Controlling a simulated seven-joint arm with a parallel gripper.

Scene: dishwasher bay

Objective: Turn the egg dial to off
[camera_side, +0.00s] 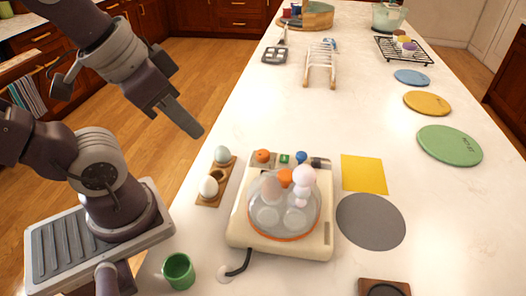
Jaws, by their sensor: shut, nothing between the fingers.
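A cream egg cooker (240,225) stands on the white counter with a clear dome (285,212) over rounded, egg-like shapes. Along its far edge sit an orange knob (262,156), a small green piece (284,159), a blue knob (301,157) and a dark piece (320,163). I cannot tell which of these is the egg dial, nor read any setting. My gripper (194,130) is shut and empty. It hangs up and to the left of the cooker, apart from the knobs.
A yellow square (363,174) and grey disc (371,221) lie to the right. A white rack (320,65) stands farther back. The counter between is clear.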

